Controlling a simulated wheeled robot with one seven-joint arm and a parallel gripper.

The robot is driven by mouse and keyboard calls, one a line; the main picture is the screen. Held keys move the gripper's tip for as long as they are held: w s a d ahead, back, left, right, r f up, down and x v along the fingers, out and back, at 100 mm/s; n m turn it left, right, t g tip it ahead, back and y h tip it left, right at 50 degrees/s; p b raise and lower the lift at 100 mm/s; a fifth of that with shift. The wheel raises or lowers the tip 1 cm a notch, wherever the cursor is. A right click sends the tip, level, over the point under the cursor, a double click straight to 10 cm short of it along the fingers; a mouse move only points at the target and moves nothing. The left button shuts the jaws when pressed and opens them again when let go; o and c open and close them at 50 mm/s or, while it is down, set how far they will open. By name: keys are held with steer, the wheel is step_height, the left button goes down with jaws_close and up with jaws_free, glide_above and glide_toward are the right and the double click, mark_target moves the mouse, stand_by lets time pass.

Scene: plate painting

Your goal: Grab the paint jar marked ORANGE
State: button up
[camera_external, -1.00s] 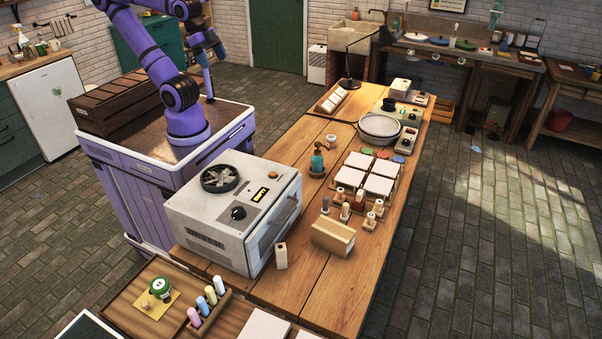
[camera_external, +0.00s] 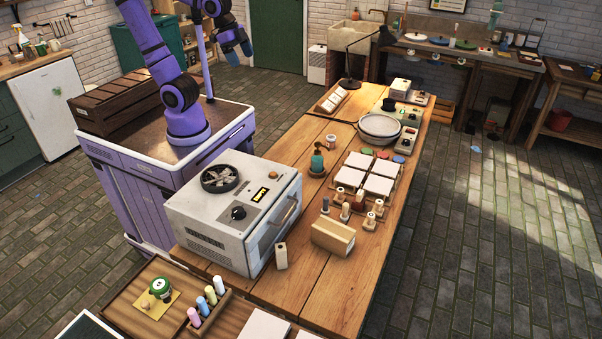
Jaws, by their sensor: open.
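I cannot make out the word ORANGE on any jar from this distance. My gripper (camera_external: 240,57) hangs open and empty at the top, above and behind my base, well away from the table's objects. Its fingertips are small and dark here.
A grey kiln-like oven (camera_external: 215,235) stands on the table's left side. White square tiles (camera_external: 380,186), a round white basin (camera_external: 379,128) and a cream block (camera_external: 333,237) sit to its right. A tray with several coloured bottles (camera_external: 210,294) is at the front. Bare wood lies between.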

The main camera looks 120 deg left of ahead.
steer(key=w+a+f+g, duration=0.1)
steer(key=w+a+f, duration=0.3)
steer(key=w+a, duration=0.6)
steer(key=g, duration=0.3)
glide_above(331, 137)
steer(key=shift+n+h, duration=0.3)
steer(key=shift+h, duration=0.1)
step_height(331, 137, down, 38)
steer(key=shift+w+a+r, duration=0.1)
steer(key=shift+a, duration=0.05)
steer(key=shift+a+f, duration=0.2)
steer(key=shift+f, duration=0.8)
steer(key=f, duration=0.9)
steer(key=shift+d+f, duration=0.2)
steer(key=shift+f, duration=0.1)
steer(key=c, duration=1.1)
